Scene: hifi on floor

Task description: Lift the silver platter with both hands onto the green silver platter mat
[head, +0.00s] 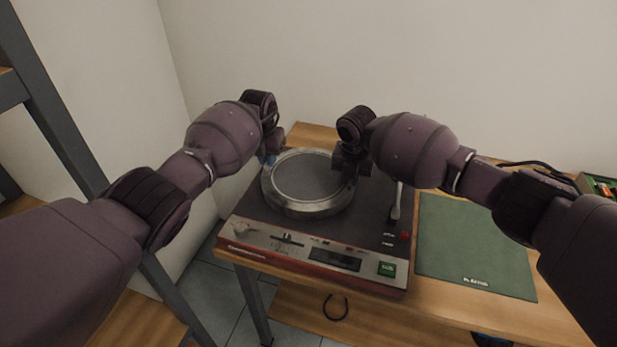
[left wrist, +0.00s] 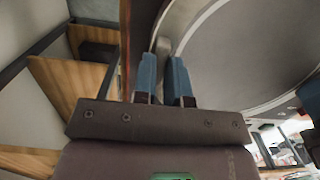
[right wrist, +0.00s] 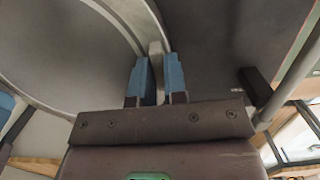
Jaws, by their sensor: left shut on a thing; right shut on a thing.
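The round silver platter (head: 305,205) has a dark top and sits on or just above the turntable deck (head: 240,215); I cannot tell whether it touches. My left gripper (head: 268,160) is shut on the platter's left rim, and its blue fingers (left wrist: 166,80) pinch the edge in the left wrist view. My right gripper (head: 346,172) is shut on the right rim, with its blue fingers (right wrist: 159,78) around the edge in the right wrist view. The green mat (head: 470,245) lies flat and empty on the table, right of the turntable.
The tonearm (head: 396,205) stands at the turntable's right side, between platter and mat. The wooden table (head: 430,308) backs onto a white wall. A dark shelf frame (head: 50,110) stands at the left. A green item (head: 603,186) and black cable (head: 535,165) lie at the back right.

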